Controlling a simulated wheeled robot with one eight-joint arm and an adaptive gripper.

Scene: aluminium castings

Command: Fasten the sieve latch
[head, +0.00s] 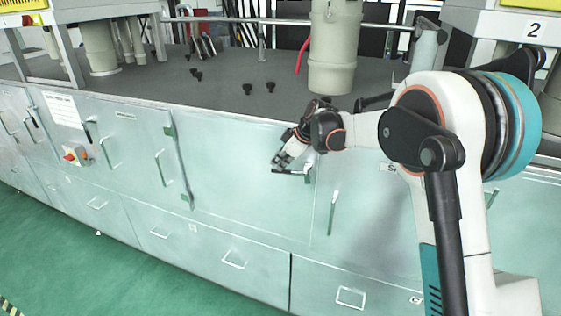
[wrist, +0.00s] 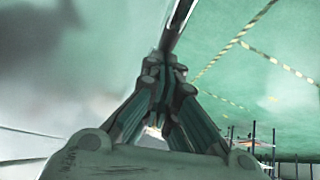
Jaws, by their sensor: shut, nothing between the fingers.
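A dark latch lever (head: 298,174) sits near the top right edge of a pale green cabinet door, pointing left, close under my gripper. My gripper (head: 281,162) is at the cabinet front, its fingers reaching down and left toward the lever. In the wrist view my gripper (wrist: 165,68) has its fingertips together and empty. A dark bar (wrist: 177,28), which looks like the lever, shows just beyond the fingertips. I cannot tell whether they touch it. A label starting with "S" (head: 388,168) is partly hidden by my arm.
A vertical handle (head: 333,212) is on the panel right of the lever. Drawers with handles (head: 233,259) run below. The grey worktop (head: 225,85) carries a beige cylinder (head: 333,45) and small black knobs (head: 247,89). The green floor (head: 60,260) in front is clear.

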